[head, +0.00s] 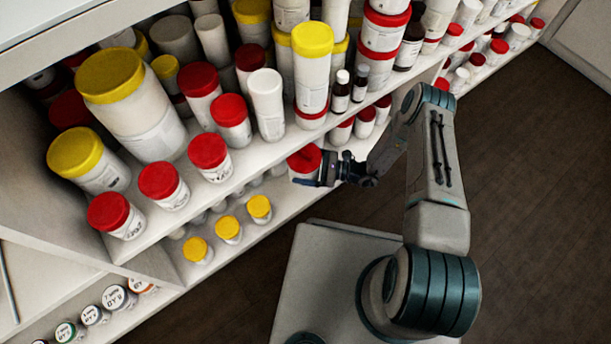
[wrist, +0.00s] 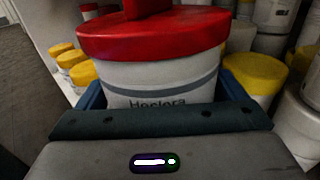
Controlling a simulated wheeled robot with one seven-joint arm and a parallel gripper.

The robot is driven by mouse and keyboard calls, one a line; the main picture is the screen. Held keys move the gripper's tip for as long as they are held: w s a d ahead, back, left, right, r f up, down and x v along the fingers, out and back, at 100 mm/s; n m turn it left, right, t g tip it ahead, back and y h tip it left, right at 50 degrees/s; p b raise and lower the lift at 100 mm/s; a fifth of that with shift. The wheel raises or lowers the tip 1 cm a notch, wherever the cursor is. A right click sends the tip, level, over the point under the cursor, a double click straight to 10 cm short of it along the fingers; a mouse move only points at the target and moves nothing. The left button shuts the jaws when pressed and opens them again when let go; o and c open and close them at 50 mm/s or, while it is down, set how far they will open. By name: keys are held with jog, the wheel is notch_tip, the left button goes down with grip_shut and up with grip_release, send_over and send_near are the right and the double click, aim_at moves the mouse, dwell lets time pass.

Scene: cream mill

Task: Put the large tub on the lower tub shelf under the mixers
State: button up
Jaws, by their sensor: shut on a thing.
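A white tub with a red lid (head: 304,158) is held in my gripper (head: 318,172), at the front edge of the shelves. In the wrist view the tub (wrist: 160,85) fills the middle, upright between the blue fingers, with a grey band and partly hidden print. A red piece stands up at the top of its lid. My gripper is shut on this tub. A lower shelf (head: 215,262) runs below the main one and carries small yellow-lidded jars (head: 228,229). I cannot make out any mixers, and much of the lower shelf's depth is hidden by the shelf above.
The upper shelf is crowded with red-lidded jars (head: 208,151), a big yellow-lidded tub (head: 135,105) and brown bottles (head: 340,91). In the wrist view, yellow-lidded jars (wrist: 83,75) stand left of the held tub and another (wrist: 255,75) close right. The dark floor (head: 530,200) is clear.

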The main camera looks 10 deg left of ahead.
jog(key=f, duration=0.2)
jog(key=f+b, duration=0.1)
jog(key=f, duration=0.1)
jog(key=shift+w+d, duration=0.1)
jog(key=shift+d, duration=0.1)
jog(key=shift+f+b, duration=0.85)
jog(key=shift+f, duration=0.45)
jog(key=shift+f, duration=0.15)
jog(key=o, duration=0.7)
jog(key=shift+d+r, duration=0.2)
jog(key=shift+d, duration=0.05)
jog(key=d+p, duration=0.1)
jog(key=d, duration=0.2)
jog(key=d+p, duration=0.1)
jog(key=d, duration=0.3)
jog(key=d+p, duration=0.1)
jog(key=d, duration=0.3)
jog(key=shift+w+d, duration=0.2)
jog(key=shift+w, duration=0.2)
